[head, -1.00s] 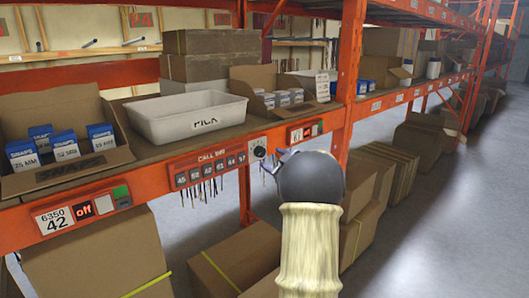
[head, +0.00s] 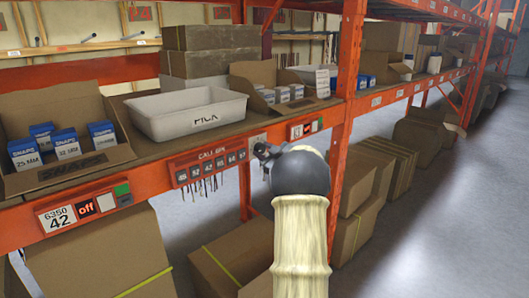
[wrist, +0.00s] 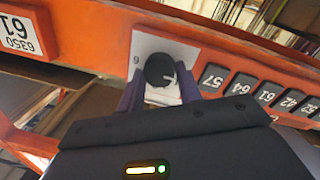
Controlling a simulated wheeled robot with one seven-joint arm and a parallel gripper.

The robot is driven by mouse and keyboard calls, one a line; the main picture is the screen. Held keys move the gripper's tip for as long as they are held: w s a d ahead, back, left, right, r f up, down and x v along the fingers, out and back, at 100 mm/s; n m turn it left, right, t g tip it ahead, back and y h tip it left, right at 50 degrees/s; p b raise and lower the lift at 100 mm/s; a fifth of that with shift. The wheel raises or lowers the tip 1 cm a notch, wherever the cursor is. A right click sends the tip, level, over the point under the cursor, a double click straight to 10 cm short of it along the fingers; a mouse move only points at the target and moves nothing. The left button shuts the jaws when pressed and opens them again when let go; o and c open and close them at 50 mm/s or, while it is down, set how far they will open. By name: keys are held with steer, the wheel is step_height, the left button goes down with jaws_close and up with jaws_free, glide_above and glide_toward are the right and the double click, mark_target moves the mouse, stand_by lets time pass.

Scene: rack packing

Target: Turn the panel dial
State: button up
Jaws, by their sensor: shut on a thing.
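The panel dial is a round black knob (wrist: 161,69) with a light pointer mark on a pale square plate (wrist: 146,47), fixed to the orange shelf beam. In the wrist view my gripper (wrist: 158,88) has one finger on each side of the knob and is shut on it. In the head view my gripper (head: 263,155) is at the beam, right of the call panel (head: 208,165). There the gripper and wrist cover most of the dial, and only part of the plate (head: 257,139) shows.
Numbered buttons (wrist: 244,83) sit close beside the dial. A white PICK bin (head: 190,115) and a box of SNAPS packs (head: 60,150) stand on the shelf above. An orange upright (head: 347,90) rises just right of my arm. Cartons (head: 235,255) fill the space below.

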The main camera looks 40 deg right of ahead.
steer(key=shift+r+m+p, duration=0.15)
steer(key=shift+m+p, duration=0.15)
steer(key=shift+p, duration=0.3)
steer(key=m+p, duration=0.3)
steer(key=p, duration=0.1)
steer(key=shift+r+p, duration=0.2)
steer(key=shift+p, duration=0.1)
steer(key=m+p, duration=0.4)
steer(key=p, duration=0.1)
steer(key=shift+d+g+p, duration=0.1)
steer(key=shift+g+p, duration=0.25)
steer(key=shift+g, duration=0.05)
steer(key=m+y+p, duration=0.1)
steer(key=m+p, duration=0.3)
steer(key=p, duration=0.1)
steer(key=shift+d+m, duration=0.1)
steer(key=shift+m, duration=0.3)
steer(key=m+p, duration=0.2)
steer(key=p, duration=0.1)
steer(key=shift+f+m+y, duration=0.1)
steer(key=shift+m+y, duration=0.2)
steer(key=shift+m, duration=0.1)
steer(key=shift+f+m+p, duration=0.15)
steer(key=shift+m+p, duration=0.6)
steer(key=shift+m, duration=0.05)
steer(key=o, duration=1)
